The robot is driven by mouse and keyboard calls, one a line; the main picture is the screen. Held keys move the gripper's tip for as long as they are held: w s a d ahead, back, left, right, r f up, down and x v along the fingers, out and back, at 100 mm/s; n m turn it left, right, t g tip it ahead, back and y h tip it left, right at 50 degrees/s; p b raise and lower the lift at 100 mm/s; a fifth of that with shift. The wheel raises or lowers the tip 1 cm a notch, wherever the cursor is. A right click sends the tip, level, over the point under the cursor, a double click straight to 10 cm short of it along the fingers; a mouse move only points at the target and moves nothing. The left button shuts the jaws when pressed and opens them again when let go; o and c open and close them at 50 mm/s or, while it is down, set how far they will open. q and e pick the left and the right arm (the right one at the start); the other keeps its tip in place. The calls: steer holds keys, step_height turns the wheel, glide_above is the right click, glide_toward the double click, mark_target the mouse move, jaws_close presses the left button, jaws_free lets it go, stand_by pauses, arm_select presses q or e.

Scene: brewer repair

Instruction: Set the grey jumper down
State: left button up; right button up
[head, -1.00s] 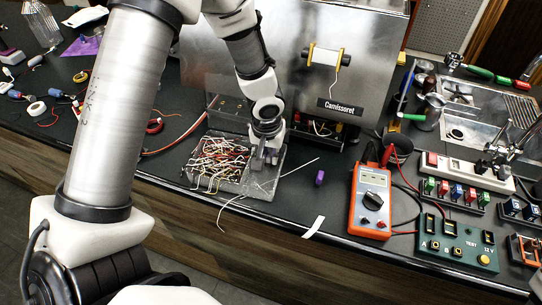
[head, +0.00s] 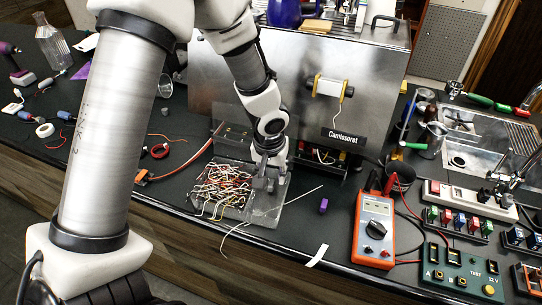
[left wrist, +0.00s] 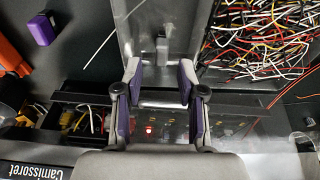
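The grey jumper (left wrist: 162,48) is a small grey block in the bare part of the clear tray (left wrist: 144,20), seen in the left wrist view just beyond my left fingertips. My left gripper (left wrist: 159,70) is open, its two purple-padded fingers apart with a gap between them. The jumper lies in line with that gap; I cannot tell its exact height or whether it rests on the tray floor. In the head view my left gripper (head: 265,184) points down over the right part of the tray (head: 270,221), and the jumper cannot be made out there. My right gripper is out of view.
Tangled wires (head: 222,187) fill the tray's left part. A purple block (head: 323,206), an orange multimeter (head: 374,228) and a green test board (head: 461,272) are to the right. The steel brewer (head: 290,85) stands close behind.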

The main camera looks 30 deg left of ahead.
arm_select(q)
step_height(320, 180, up, 8)
steer(key=s, duration=0.1)
steer(key=shift+s+d, duration=0.15)
steer(key=shift+d, duration=0.05)
